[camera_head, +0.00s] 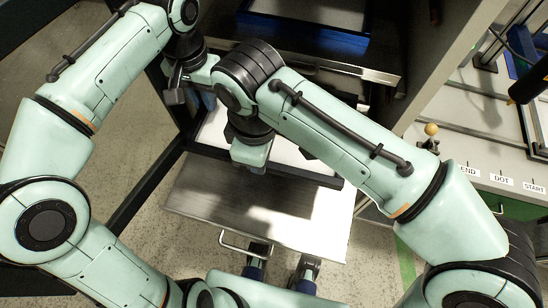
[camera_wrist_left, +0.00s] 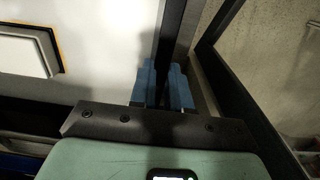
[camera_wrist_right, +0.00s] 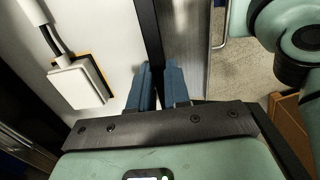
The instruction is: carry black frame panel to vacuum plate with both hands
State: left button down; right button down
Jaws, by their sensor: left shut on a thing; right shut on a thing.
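The black frame panel shows in the head view as a dark frame edge (camera_head: 318,179) around a pale surface, partly hidden by my arms. My left gripper (camera_head: 208,101) is at its left side. In the left wrist view its blue fingers (camera_wrist_left: 163,85) are shut on a black frame bar (camera_wrist_left: 172,30). In the right wrist view my right gripper's blue fingers (camera_wrist_right: 158,86) are shut on another black bar (camera_wrist_right: 147,30). In the head view, my right arm hides the right fingers. I cannot clearly identify the vacuum plate.
A metal drawer (camera_head: 215,208) with a handle stands out below the frame. A blue-edged tray (camera_head: 300,35) sits on a shelf above. At right, a bench carries START, DOT and END labels (camera_head: 501,179) and a yellow knob (camera_head: 431,129).

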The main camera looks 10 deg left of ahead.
dwell(0.4)
